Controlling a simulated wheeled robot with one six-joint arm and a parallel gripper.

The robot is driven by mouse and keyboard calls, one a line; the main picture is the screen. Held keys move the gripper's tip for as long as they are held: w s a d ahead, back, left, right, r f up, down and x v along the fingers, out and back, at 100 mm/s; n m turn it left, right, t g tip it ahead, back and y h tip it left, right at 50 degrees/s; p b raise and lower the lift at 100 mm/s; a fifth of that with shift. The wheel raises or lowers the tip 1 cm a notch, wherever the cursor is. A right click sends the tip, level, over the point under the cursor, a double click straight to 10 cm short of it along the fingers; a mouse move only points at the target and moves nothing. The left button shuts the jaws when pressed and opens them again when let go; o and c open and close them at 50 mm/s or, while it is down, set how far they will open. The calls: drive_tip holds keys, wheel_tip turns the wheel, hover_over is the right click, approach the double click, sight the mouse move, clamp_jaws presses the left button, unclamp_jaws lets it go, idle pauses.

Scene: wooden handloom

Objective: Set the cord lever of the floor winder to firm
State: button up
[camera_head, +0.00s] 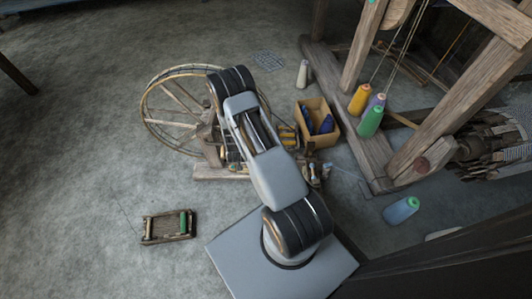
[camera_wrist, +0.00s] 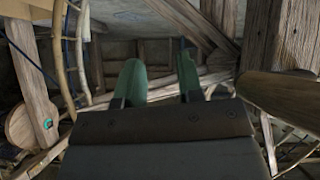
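The floor winder (camera_head: 172,110) stands on the floor in the head view, a large spoked wooden wheel on a low wooden base (camera_head: 212,173). My arm covers its right part. I cannot make out the cord lever; it may be hidden behind my arm or too small to tell. My gripper is hidden behind my arm in the head view. In the wrist view my gripper (camera_wrist: 160,80) shows two green fingertips held apart with nothing between them. It faces wooden beams, and no winder part is clear there.
The wooden loom frame (camera_head: 350,140) stands at the right, with yellow (camera_head: 359,99) and green (camera_head: 370,123) cones beside it. A small wooden frame (camera_head: 157,229) lies front left. A blue cone (camera_head: 401,210) lies at the right. The left floor is clear.

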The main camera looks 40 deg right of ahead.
drive_tip(key=s+d+f+h+b, duration=0.2)
drive_tip(key=s+d+f+h, duration=0.25)
drive_tip(key=s+f, duration=0.8)
drive_tip(key=shift+t, duration=0.4)
drive_tip(key=b+x, duration=0.1)
drive_tip(key=x, duration=0.3)
drive_tip(key=b+x, duration=0.2)
drive_tip(key=x, duration=0.2)
drive_tip(key=a+b+x, duration=0.1)
drive_tip(key=x, duration=0.4)
drive_tip(key=shift+w+f+b, duration=0.25)
drive_tip(key=shift+w+b, duration=0.05)
drive_tip(key=shift+w, duration=0.1)
drive_tip(key=shift+w+d, duration=0.2)
drive_tip(key=shift+d, duration=0.05)
drive_tip(key=shift+w+d+f+b, duration=0.1)
drive_tip(key=shift+d+f+b, duration=0.2)
drive_tip(key=shift+d, duration=0.4)
drive_tip(key=shift+w+a, duration=0.25)
drive_tip(key=shift+a, duration=0.1)
drive_tip(key=shift+s, duration=0.15)
clamp_jaws()
drive_tip(key=shift+f, duration=0.1)
